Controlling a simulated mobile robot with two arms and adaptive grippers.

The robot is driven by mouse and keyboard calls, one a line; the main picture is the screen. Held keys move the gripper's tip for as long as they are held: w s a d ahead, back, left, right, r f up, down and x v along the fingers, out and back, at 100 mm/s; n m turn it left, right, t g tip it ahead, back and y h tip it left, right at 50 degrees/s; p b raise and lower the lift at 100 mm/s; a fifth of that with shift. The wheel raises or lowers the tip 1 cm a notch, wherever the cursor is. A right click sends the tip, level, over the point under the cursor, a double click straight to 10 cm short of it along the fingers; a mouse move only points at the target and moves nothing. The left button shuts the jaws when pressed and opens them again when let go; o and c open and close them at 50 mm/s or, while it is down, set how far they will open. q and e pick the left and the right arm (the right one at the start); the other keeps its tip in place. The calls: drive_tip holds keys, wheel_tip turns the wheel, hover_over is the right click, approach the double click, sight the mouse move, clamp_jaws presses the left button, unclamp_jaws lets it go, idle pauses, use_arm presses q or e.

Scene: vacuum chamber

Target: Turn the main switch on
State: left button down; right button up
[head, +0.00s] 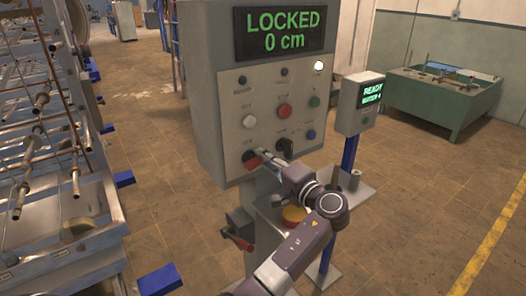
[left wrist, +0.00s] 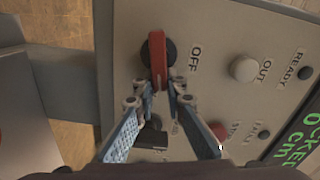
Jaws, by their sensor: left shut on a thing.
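The main switch is a red handle on a dark round base, low on the grey control panel. It shows in the head view (head: 251,158) and the left wrist view (left wrist: 157,60), where the handle runs up and down the picture beside the label OFF. My left gripper (left wrist: 163,90) has its fingertips closed on the lower end of the red handle. In the head view my left gripper (head: 266,155) reaches the panel from the lower right and partly covers the switch. My right gripper is not in view.
The control panel (head: 209,110) carries several buttons, a black knob (head: 285,147) and a display (head: 282,32) reading LOCKED 0 cm. A smaller READY box (head: 358,105) stands on a blue post to the right. Metal racks (head: 60,150) fill the left. Open floor lies at right.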

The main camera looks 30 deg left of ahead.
use_arm(q)
drive_tip(key=shift+f+m+p, duration=0.25)
drive_tip(key=shift+m+p, duration=0.3)
drive_tip(key=shift+m, duration=0.55)
drive_tip(key=shift+f, duration=0.1)
drive_tip(key=c, duration=2)
unclamp_jaws()
drive_tip(key=shift+o, duration=0.2)
drive_tip(key=shift+d, duration=0.1)
drive_tip(key=v, duration=0.7)
drive_tip(key=shift+d, duration=0.2)
